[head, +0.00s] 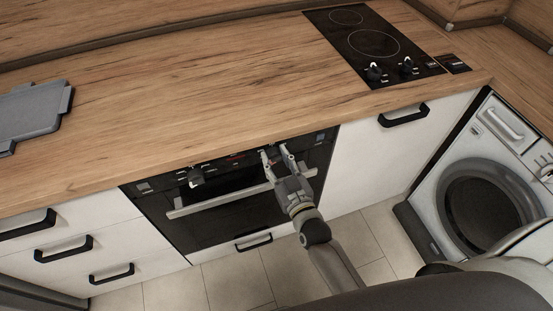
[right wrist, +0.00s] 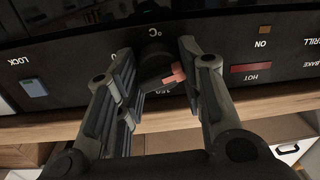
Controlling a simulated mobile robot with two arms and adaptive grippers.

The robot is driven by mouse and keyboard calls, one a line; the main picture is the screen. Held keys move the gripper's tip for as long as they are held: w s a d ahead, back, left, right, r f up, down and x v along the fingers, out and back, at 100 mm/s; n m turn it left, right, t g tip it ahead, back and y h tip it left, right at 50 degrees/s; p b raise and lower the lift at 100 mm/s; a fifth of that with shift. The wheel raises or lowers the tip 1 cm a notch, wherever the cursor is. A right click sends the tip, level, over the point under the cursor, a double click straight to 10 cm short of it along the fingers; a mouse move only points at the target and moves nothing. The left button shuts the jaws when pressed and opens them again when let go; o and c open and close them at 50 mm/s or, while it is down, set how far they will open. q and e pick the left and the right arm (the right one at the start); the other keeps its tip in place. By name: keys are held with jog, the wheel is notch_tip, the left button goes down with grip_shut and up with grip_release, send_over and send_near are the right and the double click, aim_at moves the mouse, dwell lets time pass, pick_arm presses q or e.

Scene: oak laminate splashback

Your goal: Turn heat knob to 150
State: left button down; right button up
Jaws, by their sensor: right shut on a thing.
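The heat knob (right wrist: 155,55) is a dark dial on the black oven panel, marked °C, upside down in the right wrist view. A reddish tip (right wrist: 174,75) shows on its handle, between my fingers. In the right wrist view, my right gripper (right wrist: 158,77) is shut on the knob's handle, with one finger on each side. My left gripper is not in view.
Another oven knob (head: 195,177) sits further left. The oven handle (head: 222,199) runs below the panel. A red HOT label (right wrist: 251,69) and a LOCK button (right wrist: 34,88) flank the heat knob. The wooden worktop (head: 200,95) overhangs the oven; a hob (head: 372,45) lies at its right.

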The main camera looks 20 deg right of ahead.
jog(key=m, duration=0.4)
jog(key=shift+m+p, duration=0.4)
jog(key=m, duration=0.5)
jog(key=shift+f+m, duration=0.15)
jog(key=shift+m, duration=0.25)
jog(key=m+h+b, duration=0.1)
jog(key=m, duration=0.4)
jog(key=shift+f+m+t, duration=0.1)
jog(key=shift+m+t, duration=0.2)
jog(key=m+b, duration=0.1)
jog(key=m, duration=0.4)
jog(key=shift+m, duration=0.4)
jog(key=o, duration=1)
jog(key=shift+o, duration=0.2)
jog(key=shift+s, duration=0.1)
